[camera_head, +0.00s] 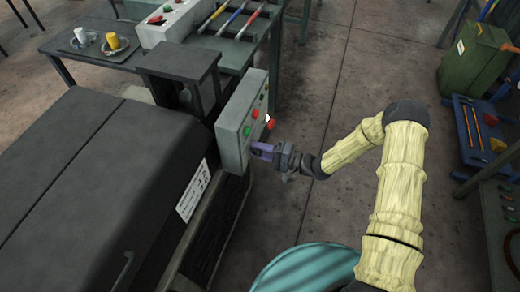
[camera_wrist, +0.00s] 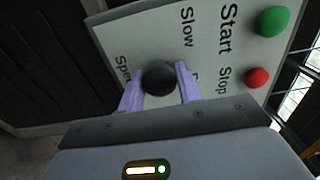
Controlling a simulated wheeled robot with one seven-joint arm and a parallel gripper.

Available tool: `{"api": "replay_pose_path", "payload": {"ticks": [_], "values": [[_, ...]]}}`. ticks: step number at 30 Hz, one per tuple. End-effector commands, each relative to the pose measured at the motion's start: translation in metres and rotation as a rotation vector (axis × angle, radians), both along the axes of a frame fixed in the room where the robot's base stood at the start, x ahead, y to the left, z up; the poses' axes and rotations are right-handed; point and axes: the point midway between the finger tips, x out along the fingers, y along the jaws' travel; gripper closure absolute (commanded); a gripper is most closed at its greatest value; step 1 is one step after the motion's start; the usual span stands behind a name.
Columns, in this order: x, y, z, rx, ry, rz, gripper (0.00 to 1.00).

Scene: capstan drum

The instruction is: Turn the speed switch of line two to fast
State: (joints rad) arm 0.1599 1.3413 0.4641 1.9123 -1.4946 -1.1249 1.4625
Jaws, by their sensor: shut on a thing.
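A grey control box (camera_head: 240,120) stands at the end of a dark machine. In the wrist view its pale panel (camera_wrist: 130,35) reads Start, Stop and Slow, with two labels partly hidden, one starting "Spe". A round black switch knob (camera_wrist: 159,78) sits below Slow in that view. My gripper (camera_head: 258,151) is at the lower part of the box. In the wrist view its purple fingers (camera_wrist: 158,76) are shut on the knob, one on each side. Which way the knob points cannot be seen. No line number is readable.
A green button (camera_wrist: 272,20) and a red button (camera_wrist: 257,77) sit beside the knob. A second box (camera_head: 172,24) stands on the back bench near two spools (camera_head: 112,41). A green cabinet (camera_head: 472,60) and blue tray (camera_head: 480,135) are at right. Floor behind my gripper is clear.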

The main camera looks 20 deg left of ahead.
Motion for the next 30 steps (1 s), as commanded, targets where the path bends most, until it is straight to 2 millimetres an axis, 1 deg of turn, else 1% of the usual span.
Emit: {"api": "replay_pose_path", "payload": {"ticks": [13, 14, 15, 16, 17, 26, 30], "values": [[0.001, -0.001, -0.001, -0.001, 0.015, -0.003, 0.88], [0.001, -0.001, -0.001, -0.001, 0.015, -0.003, 0.62], [0.001, -0.001, -0.001, -0.001, 0.014, -0.003, 0.54], [0.001, -0.001, -0.001, -0.001, 0.014, -0.003, 0.48], [0.001, -0.001, -0.001, 0.0, 0.014, -0.003, 0.46], [0.0, -0.001, 0.0, 0.0, 0.013, -0.001, 0.46], [0.0, -0.011, 0.0, 0.0, 0.012, -0.002, 0.46]]}}
